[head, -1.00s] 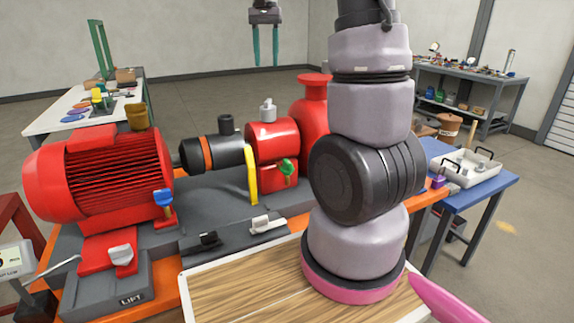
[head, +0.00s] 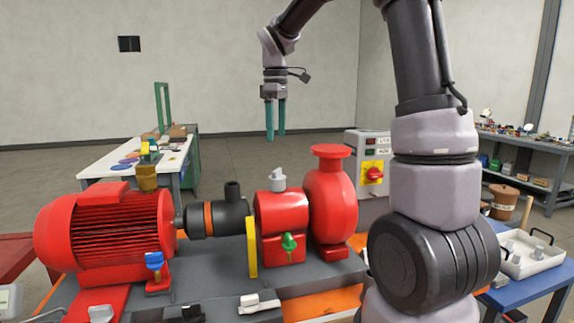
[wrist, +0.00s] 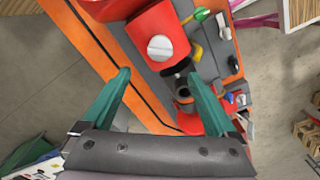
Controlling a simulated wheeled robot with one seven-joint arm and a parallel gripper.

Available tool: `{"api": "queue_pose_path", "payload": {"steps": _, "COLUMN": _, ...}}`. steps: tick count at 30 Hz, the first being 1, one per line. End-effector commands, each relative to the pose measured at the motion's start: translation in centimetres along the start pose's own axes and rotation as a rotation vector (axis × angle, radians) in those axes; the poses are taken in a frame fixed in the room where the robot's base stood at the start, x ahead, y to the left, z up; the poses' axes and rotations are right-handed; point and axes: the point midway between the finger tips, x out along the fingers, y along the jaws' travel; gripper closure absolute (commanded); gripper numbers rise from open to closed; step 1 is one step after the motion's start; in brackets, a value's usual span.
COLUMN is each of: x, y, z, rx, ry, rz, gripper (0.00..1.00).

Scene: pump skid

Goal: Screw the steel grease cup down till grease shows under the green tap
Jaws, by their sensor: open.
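The steel grease cup (head: 278,179) is a grey knob standing upright on the red bearing housing (head: 281,212). The green tap (head: 288,242) is on the front of the red block below it. My gripper (head: 276,136) is open and empty, pointing down, above the cup in the head picture. In the wrist view, the cup's slotted round top (wrist: 160,48) shows just beyond the fingertips (wrist: 158,73), apart from them. The tap (wrist: 201,14) shows at the top there. I cannot make out any grease under the tap.
A red motor (head: 105,230) and black coupling (head: 217,216) with an upright dark cup (head: 232,191) are left of the housing. A red flanged pump (head: 332,195) stands right. A yellow guard (head: 251,245) is beside the housing. Air above the skid is clear.

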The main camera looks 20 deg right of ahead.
Motion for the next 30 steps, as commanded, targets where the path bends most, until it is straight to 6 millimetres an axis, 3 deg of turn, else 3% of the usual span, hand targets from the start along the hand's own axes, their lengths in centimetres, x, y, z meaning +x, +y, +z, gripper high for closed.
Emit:
{"api": "queue_pose_path", "payload": {"steps": 15, "x": 8.8, "y": 0.0, "z": 0.1, "rx": 0.005, "ry": -0.002, "rz": -0.004, "gripper": 0.07}}
{"api": "queue_pose_path", "payload": {"steps": 21, "x": 10.2, "y": 0.0, "z": 0.1, "rx": 0.005, "ry": -0.001, "rz": -0.001, "gripper": 0.07}}
{"api": "queue_pose_path", "payload": {"steps": 29, "x": 10.3, "y": 0.0, "z": 0.1, "rx": 0.006, "ry": 0.0, "rz": -0.001, "gripper": 0.07}}
{"api": "queue_pose_path", "payload": {"steps": 30, "x": 10.3, "y": 0.0, "z": 0.1, "rx": 0.006, "ry": 0.0, "rz": -0.001, "gripper": 0.15}}
